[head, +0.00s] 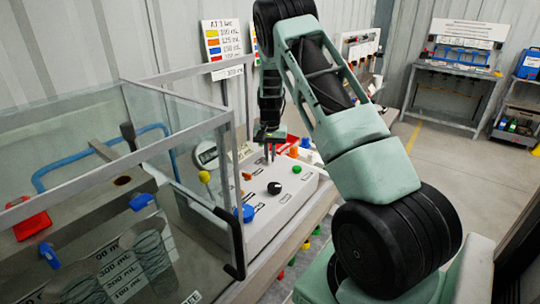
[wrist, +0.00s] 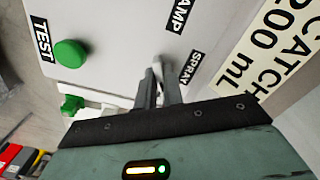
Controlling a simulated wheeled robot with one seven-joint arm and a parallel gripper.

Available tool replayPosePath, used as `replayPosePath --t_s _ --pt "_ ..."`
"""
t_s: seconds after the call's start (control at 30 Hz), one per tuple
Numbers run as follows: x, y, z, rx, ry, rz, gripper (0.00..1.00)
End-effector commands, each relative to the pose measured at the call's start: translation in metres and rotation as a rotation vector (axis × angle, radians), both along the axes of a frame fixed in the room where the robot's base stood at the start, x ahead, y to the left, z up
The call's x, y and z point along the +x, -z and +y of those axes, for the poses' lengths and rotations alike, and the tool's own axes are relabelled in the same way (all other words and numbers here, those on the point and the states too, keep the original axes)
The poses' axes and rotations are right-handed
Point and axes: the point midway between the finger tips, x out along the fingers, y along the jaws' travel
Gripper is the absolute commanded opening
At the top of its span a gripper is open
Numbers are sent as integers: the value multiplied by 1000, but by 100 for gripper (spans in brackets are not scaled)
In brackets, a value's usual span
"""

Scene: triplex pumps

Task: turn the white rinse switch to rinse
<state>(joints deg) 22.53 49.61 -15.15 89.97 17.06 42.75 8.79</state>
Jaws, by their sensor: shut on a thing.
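My gripper (head: 269,152) reaches down onto the far end of the grey control box (head: 262,222). In the wrist view its two fingers (wrist: 159,82) are close together around a small pale switch (wrist: 157,64), which I take to be the white rinse switch. Only the tip of the switch shows; the fingers hide the rest, so I cannot tell its setting. In the head view the gripper hides the switch.
A green button (wrist: 70,53) labelled TEST is left of the fingers. A black knob (head: 274,188), a blue knob (head: 245,212) and a yellow-tipped lever (head: 205,177) stand on the box. A glass-walled enclosure (head: 190,145) is at left. Floor at right is open.

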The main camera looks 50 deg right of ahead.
Motion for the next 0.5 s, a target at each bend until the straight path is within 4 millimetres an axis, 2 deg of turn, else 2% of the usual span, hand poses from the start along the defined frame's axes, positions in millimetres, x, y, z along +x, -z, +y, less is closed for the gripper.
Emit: replayPosePath --t_s 0.5 --pt "1 -1 -1 -3 45 -3 0"
